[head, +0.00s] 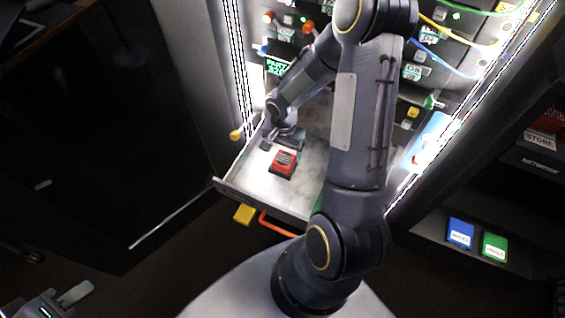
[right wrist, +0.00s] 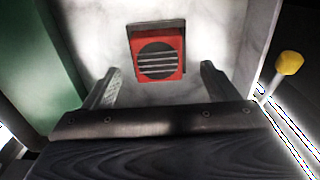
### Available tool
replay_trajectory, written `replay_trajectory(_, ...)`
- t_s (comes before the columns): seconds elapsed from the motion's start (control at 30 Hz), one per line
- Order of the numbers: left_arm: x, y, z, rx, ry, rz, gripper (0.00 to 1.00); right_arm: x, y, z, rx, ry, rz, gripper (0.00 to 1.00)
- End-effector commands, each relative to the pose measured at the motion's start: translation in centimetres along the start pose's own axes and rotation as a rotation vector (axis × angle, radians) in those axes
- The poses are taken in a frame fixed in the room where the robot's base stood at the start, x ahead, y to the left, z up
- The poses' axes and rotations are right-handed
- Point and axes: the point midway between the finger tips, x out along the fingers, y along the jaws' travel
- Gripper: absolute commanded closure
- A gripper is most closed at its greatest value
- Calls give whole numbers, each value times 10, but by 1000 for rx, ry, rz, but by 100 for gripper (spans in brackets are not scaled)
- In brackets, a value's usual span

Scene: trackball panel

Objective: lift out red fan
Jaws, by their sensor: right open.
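The red fan (head: 283,163) is a small red block with a dark round grille. It lies in the open drawer (head: 245,182). In the right wrist view the red fan (right wrist: 157,55) lies flat on the pale drawer floor, just beyond and between the fingertips. My right gripper (head: 284,140) reaches down into the drawer beside the fan; its two fingers are apart and empty in the right wrist view (right wrist: 160,80). My left gripper (head: 62,302) is at the lower left corner of the head view, empty and far from the drawer, with its fingers partly cut off by the frame edge.
The drawer has an orange handle (head: 278,224) and a yellow tag (head: 244,214) at its front. Lit rack panels with cables stand behind it. A yellow knob (head: 236,134) is left of the drawer. Blue (head: 460,233) and green (head: 494,247) boxes sit on a right shelf.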

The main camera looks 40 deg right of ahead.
Motion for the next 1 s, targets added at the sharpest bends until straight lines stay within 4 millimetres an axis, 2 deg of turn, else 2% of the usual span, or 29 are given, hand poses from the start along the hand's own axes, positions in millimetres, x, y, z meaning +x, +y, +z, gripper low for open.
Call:
replay_trajectory(0.1,5,-2,2,0,0,0,67,22,3,2,-2,-3,2,20)
replay_trajectory(0.23,8,-4,4,0,0,0,67,38,3,2,-2,-2,2,20)
replay_trajectory(0.57,8,-4,4,0,0,0,67,42,2,2,-2,-1,0,21)
replay_trajectory(0.93,8,-4,4,0,0,0,67,42,2,2,-2,-1,0,70)
replay_trajectory(1.0,8,-4,4,0,0,0,67,42,2,2,-2,-1,0,70)
